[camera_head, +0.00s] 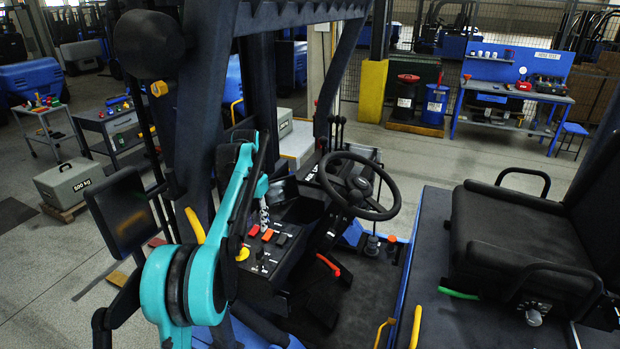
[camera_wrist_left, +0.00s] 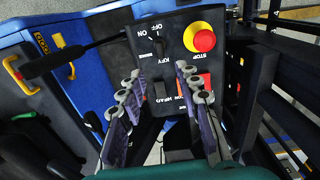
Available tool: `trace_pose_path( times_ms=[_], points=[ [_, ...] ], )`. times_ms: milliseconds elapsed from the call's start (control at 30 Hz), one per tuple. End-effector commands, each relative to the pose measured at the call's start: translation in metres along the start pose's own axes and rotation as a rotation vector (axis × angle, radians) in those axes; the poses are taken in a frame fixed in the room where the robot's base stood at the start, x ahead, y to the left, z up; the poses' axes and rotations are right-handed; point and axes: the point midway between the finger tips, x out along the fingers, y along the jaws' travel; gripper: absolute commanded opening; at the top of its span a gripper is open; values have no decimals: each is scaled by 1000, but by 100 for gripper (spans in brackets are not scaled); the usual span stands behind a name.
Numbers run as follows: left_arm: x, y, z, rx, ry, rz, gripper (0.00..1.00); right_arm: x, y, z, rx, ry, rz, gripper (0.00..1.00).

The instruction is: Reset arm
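My left arm, teal and dark, comes down in front of the control panel (camera_head: 262,262) in the head view. My left gripper (camera_head: 264,212) is small there and partly hidden by the arm. In the left wrist view my left gripper (camera_wrist_left: 157,78) has its two fingers well apart over the panel (camera_wrist_left: 150,32), with no object clearly held. The panel has a KEY switch marked ON and OFF, and a red stop button on a yellow base (camera_wrist_left: 202,39). My right gripper is not in view.
A black steering wheel (camera_head: 357,186) stands right of the panel, and a black seat (camera_head: 515,225) is further right.

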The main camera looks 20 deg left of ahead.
Motion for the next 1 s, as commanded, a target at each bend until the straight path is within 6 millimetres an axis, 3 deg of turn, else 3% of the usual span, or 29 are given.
trace_pose_path(
  times_ms=[133,233,367,567,767,1000],
  points=[
    [1,4,2,0,7,-3,34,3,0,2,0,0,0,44],
    [4,19,10,0,33,-13,34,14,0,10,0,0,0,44],
    [15,54,34,-6,101,-35,34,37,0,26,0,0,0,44],
    [46,113,88,-19,231,-60,34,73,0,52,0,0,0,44],
    [101,164,153,-32,365,-65,34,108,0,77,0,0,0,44],
    [193,209,228,-47,520,-46,34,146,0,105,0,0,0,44]
  ],
)
